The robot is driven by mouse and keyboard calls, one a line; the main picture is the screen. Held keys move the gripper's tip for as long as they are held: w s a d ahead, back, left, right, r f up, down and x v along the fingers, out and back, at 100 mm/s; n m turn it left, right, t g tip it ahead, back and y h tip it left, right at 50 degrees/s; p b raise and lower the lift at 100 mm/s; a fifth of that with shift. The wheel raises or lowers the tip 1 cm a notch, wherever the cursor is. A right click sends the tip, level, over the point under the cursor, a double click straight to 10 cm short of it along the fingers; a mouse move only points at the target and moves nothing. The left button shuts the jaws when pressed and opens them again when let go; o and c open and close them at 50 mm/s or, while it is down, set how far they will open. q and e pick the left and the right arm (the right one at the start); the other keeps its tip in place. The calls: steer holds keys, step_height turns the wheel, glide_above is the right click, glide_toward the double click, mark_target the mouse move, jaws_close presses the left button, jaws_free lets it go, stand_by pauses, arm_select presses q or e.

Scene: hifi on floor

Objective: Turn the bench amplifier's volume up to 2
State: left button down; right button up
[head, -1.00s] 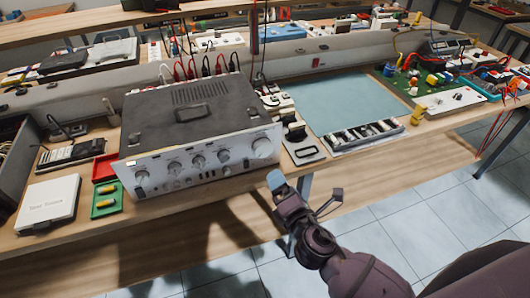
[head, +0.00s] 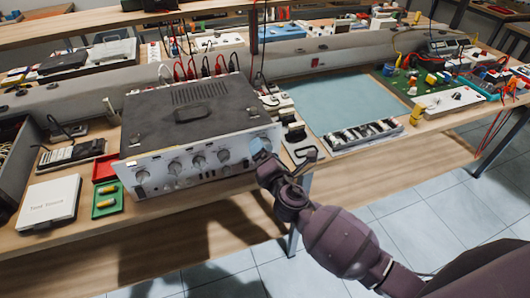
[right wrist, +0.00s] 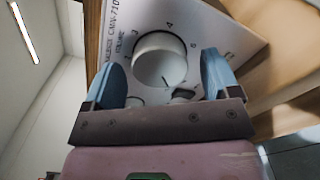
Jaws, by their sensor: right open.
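The amplifier (head: 165,125) is a dark-topped box with a silver front panel and a row of knobs, on the wooden bench. My right gripper (head: 262,150) is at the right end of its front panel and covers the large volume knob in the head view. In the right wrist view the white volume knob (right wrist: 158,60) sits between the blue fingertips of my open right gripper (right wrist: 160,66), with gaps on both sides. The panel shows "VOLUME" and the numbers 3 and 4 around the knob. A thin dark mark shows on the knob's lower edge. My left gripper is out of view.
Red and green trays (head: 107,198) and a white box (head: 50,202) stand left of the amplifier. A black-and-grey device (head: 299,145) stands close to its right. A parts tray (head: 362,134) lies further right by the blue mat (head: 345,100). Cables rise behind the amplifier.

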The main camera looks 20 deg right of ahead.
steer(key=shift+w, duration=0.15)
steer(key=shift+c, duration=0.2)
steer(key=c, duration=0.7)
steer(key=shift+c, duration=0.9)
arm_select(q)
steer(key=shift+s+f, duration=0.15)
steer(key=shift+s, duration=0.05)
